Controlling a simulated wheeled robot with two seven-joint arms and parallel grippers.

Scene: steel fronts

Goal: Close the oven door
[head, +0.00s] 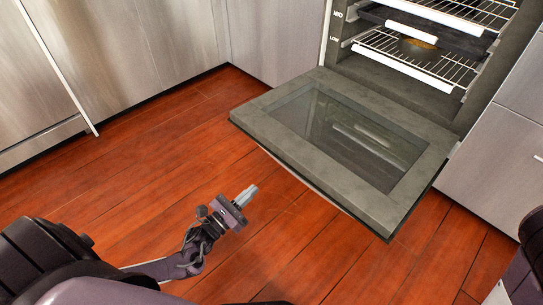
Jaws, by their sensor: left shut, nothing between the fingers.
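The oven door (270,125) is folded down, lying about level out from the open oven (435,100). Its glass window (345,135) faces up. My left gripper (252,190) is shut and empty, in front of the door and to the left of its near corner. It appears apart from the door, over the floor. The door's underside and handle are hidden. My right gripper is not in view; only part of my right arm shows at the right edge.
Wire racks (405,58) with white front bars sit inside the oven. Steel cabinet fronts (130,60) line the left and back, and more steel drawers (500,165) stand right of the oven. The red wood floor (165,150) is clear left of the door.

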